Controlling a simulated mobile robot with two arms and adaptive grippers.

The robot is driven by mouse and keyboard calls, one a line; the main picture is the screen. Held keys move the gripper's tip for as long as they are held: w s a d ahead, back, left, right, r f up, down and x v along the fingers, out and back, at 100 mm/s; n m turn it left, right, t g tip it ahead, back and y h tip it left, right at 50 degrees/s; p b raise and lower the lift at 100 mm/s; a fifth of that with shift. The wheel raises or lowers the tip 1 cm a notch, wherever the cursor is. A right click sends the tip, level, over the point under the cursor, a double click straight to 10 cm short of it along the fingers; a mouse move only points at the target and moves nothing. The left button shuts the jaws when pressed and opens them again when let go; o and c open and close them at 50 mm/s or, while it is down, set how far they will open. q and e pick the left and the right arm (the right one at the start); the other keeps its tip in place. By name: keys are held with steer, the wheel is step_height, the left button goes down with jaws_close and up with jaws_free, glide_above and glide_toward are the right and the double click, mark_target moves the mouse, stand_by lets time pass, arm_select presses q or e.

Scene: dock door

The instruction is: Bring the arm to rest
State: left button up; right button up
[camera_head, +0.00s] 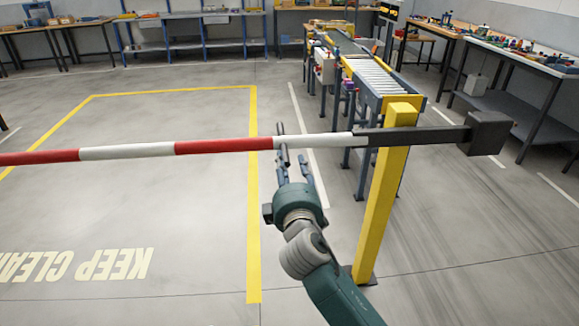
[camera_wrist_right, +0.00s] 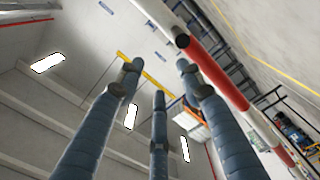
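The barrier arm (camera_head: 223,146) is a long red-and-white striped pole. It lies nearly level across the head view, and its dark bracket meets the top of a yellow post (camera_head: 382,205). A black counterweight (camera_head: 486,133) is on its right end. My right gripper (camera_head: 290,155) is at the pole, near the last red-white join before the post. Its fingers are spread. In the right wrist view the open fingers (camera_wrist_right: 158,78) hold nothing, and the pole (camera_wrist_right: 216,72) passes beside the right finger; whether they touch I cannot tell. My left gripper is not in view.
A roller conveyor (camera_head: 370,75) stands behind the post. Workbenches (camera_head: 500,50) with small items line the right wall, and blue shelves (camera_head: 190,45) the back wall. A yellow floor outline (camera_head: 252,200) and KEEP CLEAR lettering mark open floor on the left.

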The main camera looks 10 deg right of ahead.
steer(key=s+d+f+m+g, duration=0.1)
steer(key=s+d+f+g, duration=0.15)
steer(key=f, duration=1.05)
steer(key=s+d+f+m+g, duration=0.1)
steer(key=f+g, duration=0.2)
steer(key=f, duration=1)
steer(key=s+d+f+m+g, duration=0.1)
steer(key=s+d+f+g, duration=0.1)
steer(key=s+f, duration=0.7)
steer(key=s+d+f+m+g, duration=0.2)
steer(key=s+f, duration=0.3)
steer(key=f, duration=0.8)
steer(key=s+d+f+m+g, duration=0.2)
steer(key=s+f, duration=0.5)
steer(key=s, duration=0.7)
steer(key=s+d+f+m+g, duration=0.2)
steer(key=s+f, duration=0.5)
steer(key=s, duration=0.8)
steer(key=s+d+f+m+g, duration=0.3)
steer(key=s+d+f, duration=0.2)
steer(key=s, duration=1)
step_height(320, 180, down, 3)
steer(key=shift+s+r, duration=0.1)
steer(key=shift+s, duration=0.05)
steer(key=shift+d+g, duration=0.1)
steer(key=shift+g, duration=0.15)
